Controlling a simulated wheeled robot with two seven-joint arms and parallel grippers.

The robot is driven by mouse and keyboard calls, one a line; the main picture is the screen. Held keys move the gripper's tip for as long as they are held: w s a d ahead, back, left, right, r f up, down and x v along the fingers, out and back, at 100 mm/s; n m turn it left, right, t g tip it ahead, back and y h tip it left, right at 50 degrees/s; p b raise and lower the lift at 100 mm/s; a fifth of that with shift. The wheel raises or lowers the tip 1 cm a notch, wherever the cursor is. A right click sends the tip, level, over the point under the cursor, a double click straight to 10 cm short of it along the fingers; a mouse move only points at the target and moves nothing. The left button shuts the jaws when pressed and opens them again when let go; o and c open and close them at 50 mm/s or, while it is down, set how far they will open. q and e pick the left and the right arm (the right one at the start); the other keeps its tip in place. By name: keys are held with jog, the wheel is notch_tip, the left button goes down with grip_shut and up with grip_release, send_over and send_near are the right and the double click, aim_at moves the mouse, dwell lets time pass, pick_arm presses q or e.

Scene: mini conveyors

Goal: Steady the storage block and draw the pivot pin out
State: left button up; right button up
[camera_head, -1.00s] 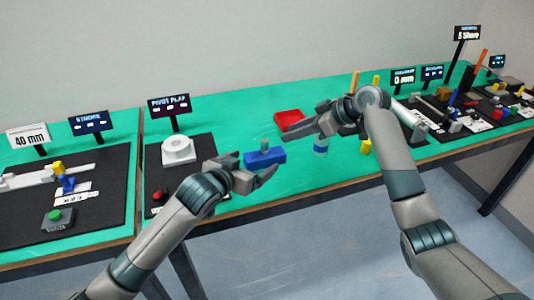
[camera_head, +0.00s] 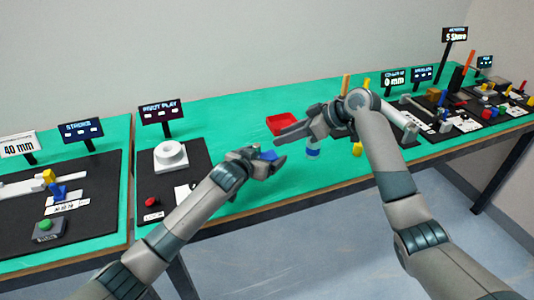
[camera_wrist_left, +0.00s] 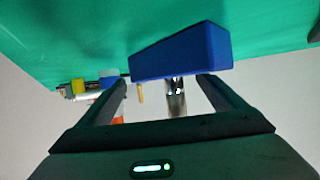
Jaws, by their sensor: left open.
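The blue storage block (camera_head: 269,155) lies on the green table in the head view, mostly hidden by my left gripper. In the left wrist view the block (camera_wrist_left: 185,52) shows as a large blue box just beyond the fingertips.
A red tray (camera_head: 282,123) lies behind my right gripper. A white ring fixture (camera_head: 171,156) and a red button (camera_head: 152,202) sit on the black mat to the left.

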pick_arm(q)
jog(key=shift+x, duration=1.35)
jog(key=c, duration=1.3)
